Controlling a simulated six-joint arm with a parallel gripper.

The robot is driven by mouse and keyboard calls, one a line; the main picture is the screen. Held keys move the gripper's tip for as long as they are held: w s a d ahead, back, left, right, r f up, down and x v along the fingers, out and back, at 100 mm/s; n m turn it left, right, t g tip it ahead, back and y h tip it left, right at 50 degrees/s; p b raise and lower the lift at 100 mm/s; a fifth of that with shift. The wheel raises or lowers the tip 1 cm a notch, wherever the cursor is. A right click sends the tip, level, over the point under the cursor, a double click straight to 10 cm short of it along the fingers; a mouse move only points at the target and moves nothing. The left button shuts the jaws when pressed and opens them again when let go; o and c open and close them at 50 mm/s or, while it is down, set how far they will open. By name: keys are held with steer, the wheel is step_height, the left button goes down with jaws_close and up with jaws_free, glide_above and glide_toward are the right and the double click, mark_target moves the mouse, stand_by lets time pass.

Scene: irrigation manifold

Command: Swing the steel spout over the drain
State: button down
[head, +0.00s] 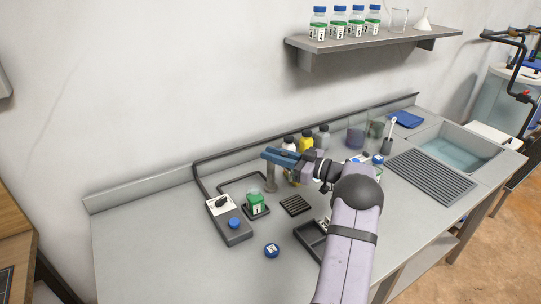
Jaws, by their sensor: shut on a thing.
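The steel spout (270,178) shows as a grey upright post on the bench, left of the middle of the work area. My gripper (279,158) reaches in from the right at the top of this post, its blue fingers shut on the spout. The fingers hide most of the spout's upper part, so I cannot tell exactly where its outlet points. A small dark slotted grate, apparently the drain (296,205), lies on the bench to the front right of the post.
A green-filled bottle (256,204) stands left of the drain. A blue-capped item (271,250) and a dark tray (308,236) lie in front. Several bottles stand behind my gripper.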

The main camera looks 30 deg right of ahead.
steer(key=shift+s+d+r+n+g+y+b, duration=0.1)
steer(key=shift+d+n+g+y+b, duration=0.25)
steer(key=shift+n+g+y, duration=0.4)
steer(key=shift+d+n+g+y+b, duration=0.3)
steer(key=shift+n+g+y, duration=0.25)
steer(key=shift+y, duration=0.4)
steer(key=shift+r, duration=0.2)
steer(key=c, duration=1.9)
jaws_free()
steer(key=shift+o, duration=1.3)
steer(key=shift+f, duration=0.15)
step_height(320, 180, up, 10)
steer(key=shift+p, duration=0.45)
